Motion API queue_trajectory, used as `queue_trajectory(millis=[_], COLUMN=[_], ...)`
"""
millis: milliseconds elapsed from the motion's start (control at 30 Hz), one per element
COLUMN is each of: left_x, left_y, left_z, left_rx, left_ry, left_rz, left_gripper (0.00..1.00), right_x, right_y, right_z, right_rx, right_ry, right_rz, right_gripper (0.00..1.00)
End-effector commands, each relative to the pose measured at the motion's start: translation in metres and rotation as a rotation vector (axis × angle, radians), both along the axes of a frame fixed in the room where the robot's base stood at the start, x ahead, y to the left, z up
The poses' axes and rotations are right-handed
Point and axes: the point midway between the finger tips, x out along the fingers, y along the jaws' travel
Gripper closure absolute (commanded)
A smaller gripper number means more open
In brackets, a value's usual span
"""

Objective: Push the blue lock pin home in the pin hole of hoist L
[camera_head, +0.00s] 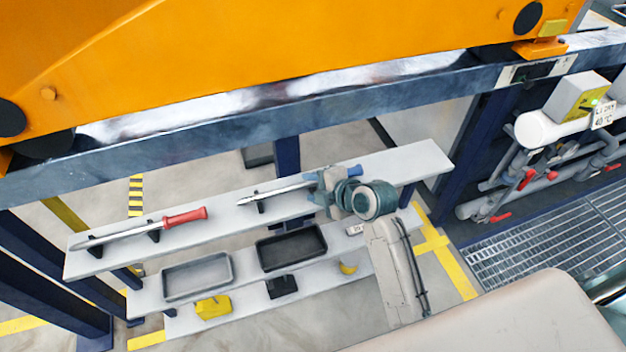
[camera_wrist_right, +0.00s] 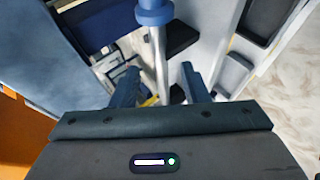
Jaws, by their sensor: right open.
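The blue lock pin, a metal rod with a blue end (camera_head: 354,170), lies along the upper white shelf, its bare tip (camera_head: 262,194) at a black rest. My right gripper (camera_head: 322,186) is over the pin near its blue end. In the right wrist view, my open right gripper (camera_wrist_right: 159,88) has the pin's rod (camera_wrist_right: 160,58) running between its fingers, and the blue end (camera_wrist_right: 155,12) is at the top edge. I cannot tell whether the fingers touch it. An orange hoist body (camera_head: 220,50) fills the top of the head view. No pin hole can be made out. My left gripper is out of view.
A red-handled pin (camera_head: 185,217) lies on the left of the upper shelf (camera_head: 415,160). Grey (camera_head: 197,276) and black (camera_head: 291,248) trays are on the shelf below. A blue-grey rail (camera_head: 250,118) crosses above. Pipes with red valve handles (camera_head: 527,179) are at right.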

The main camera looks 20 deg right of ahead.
Motion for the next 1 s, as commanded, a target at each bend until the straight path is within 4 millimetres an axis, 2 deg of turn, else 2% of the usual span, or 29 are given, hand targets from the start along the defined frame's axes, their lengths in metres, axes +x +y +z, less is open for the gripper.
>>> queue_trajectory(millis=[33, 200, 433, 467, 667, 1000], left_x=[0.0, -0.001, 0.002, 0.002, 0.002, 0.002], left_y=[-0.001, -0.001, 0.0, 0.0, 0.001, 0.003], left_z=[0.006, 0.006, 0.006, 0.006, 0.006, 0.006], left_rx=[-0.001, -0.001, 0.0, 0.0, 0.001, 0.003], left_ry=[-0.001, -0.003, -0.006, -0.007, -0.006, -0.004], left_rz=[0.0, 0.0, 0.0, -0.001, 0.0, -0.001], left_gripper=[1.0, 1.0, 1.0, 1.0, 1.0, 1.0], right_x=[0.005, 0.018, 0.019, 0.019, 0.019, 0.019], right_y=[0.005, 0.011, 0.011, 0.011, 0.011, 0.011], right_z=[-0.003, -0.014, -0.016, -0.016, -0.016, -0.014], right_rx=[0.004, 0.001, -0.001, -0.001, 0.0, 0.0], right_ry=[0.003, 0.001, 0.0, 0.0, 0.0, -0.002], right_rz=[0.0, -0.002, -0.002, -0.002, -0.001, -0.001], right_gripper=[0.59, 0.59, 0.59, 0.61, 1.0, 1.0])
